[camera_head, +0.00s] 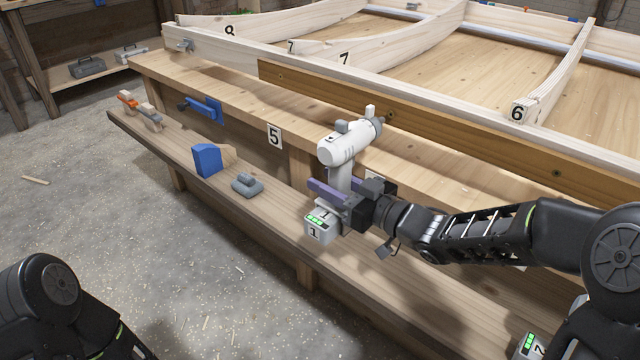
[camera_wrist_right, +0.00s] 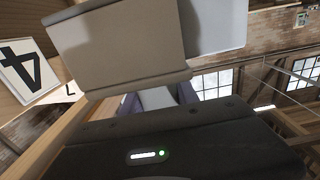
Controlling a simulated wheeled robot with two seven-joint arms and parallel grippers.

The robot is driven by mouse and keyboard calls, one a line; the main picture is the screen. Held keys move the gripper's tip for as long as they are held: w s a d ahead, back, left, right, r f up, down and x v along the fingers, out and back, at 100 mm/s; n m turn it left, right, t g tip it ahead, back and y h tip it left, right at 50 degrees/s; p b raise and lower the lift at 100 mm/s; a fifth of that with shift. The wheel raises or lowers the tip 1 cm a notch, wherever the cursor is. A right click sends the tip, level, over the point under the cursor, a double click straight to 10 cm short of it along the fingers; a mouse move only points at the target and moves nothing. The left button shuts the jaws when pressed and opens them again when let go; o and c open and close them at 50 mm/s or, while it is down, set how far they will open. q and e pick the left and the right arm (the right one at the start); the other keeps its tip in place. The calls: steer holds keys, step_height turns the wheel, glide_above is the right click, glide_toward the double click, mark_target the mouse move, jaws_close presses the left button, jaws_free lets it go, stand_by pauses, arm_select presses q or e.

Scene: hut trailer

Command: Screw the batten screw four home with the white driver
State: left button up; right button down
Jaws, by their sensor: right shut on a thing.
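The white driver (camera_head: 345,145) is upright in my right gripper (camera_head: 335,193), which is shut on its handle above the battery marked 1 (camera_head: 320,228). The driver's nose points right and back at the brown batten (camera_head: 450,138). Its tip is at or very near a screw (camera_head: 389,115) in the batten's face; I cannot tell whether they touch or how far the screw stands out. In the right wrist view the driver's pale lower body (camera_wrist_right: 120,45) fills the upper middle, and a label 4 (camera_wrist_right: 28,72) shows at left. My left gripper is out of view.
The pale ribbed frame (camera_head: 400,75) lies on the bench behind the batten. The lower shelf (camera_head: 275,215) carries a blue block (camera_head: 207,160), a grey tool (camera_head: 246,184) and orange-handled clamps (camera_head: 128,99). A battery marked 2 (camera_head: 531,346) shows at lower right.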

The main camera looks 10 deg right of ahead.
steer(key=shift+w+d+r, duration=0.1)
steer(key=shift+w+d, duration=0.45)
steer(key=shift+d, duration=0.1)
steer(key=shift+d, duration=0.1)
stand_by(0.4)
steer(key=shift+w+d+p, duration=0.35)
steer(key=shift+d+p, duration=0.05)
steer(key=shift+w+d+r+p, duration=0.1)
steer(key=shift+w+d+p, duration=0.2)
steer(key=shift+w+d, duration=0.35)
stand_by(2.5)
steer(key=shift+s, duration=0.1)
steer(key=shift+s+a+b, duration=0.3)
steer(key=shift+s+a, duration=0.6)
steer(key=shift+a, duration=0.25)
